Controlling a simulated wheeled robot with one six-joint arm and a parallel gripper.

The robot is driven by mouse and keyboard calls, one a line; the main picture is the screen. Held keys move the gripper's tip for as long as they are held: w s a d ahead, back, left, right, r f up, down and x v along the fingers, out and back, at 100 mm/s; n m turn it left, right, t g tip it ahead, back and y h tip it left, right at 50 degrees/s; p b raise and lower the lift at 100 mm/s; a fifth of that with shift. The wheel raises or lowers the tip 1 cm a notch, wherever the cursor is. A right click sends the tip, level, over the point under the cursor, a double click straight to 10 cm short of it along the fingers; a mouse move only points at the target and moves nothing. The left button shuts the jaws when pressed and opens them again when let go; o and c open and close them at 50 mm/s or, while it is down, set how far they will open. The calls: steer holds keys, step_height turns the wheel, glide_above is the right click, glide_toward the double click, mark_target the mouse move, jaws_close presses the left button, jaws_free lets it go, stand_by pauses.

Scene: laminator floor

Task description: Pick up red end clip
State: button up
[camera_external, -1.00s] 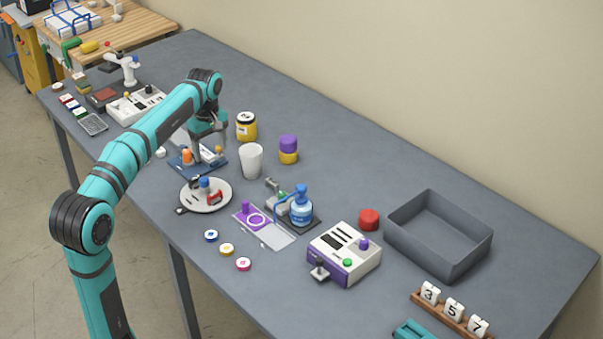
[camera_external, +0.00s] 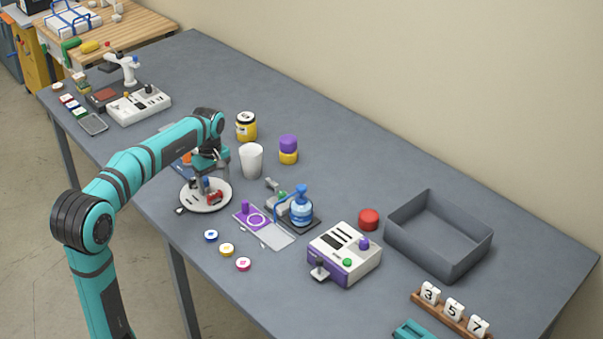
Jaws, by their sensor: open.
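The red end clip (camera_external: 215,198) appears to be the small red piece on the right part of a round white plate (camera_external: 193,205). A blue-topped piece (camera_external: 205,184) stands beside it on the plate. My gripper (camera_external: 209,180) is open and points down over the plate, close above these pieces. Its fingers partly overlap the blue-topped piece in this view, and I cannot tell whether they touch anything. Nothing shows between the fingers that I can make out.
A white cup (camera_external: 251,161) stands right of my gripper. A blue board (camera_external: 181,171) is partly hidden behind my arm. A grey bin (camera_external: 412,245) stands far right.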

mark_target(214, 193)
step_height(214, 193, down, 4)
steer(key=shift+s+a+f, duration=0.1)
steer(key=shift+s+f, duration=0.05)
steer(key=shift+f, duration=0.05)
steer(key=shift+c, duration=0.4)
steer(key=c, duration=1)
steer(key=shift+o, duration=0.2)
steer(key=shift+r, duration=0.1)
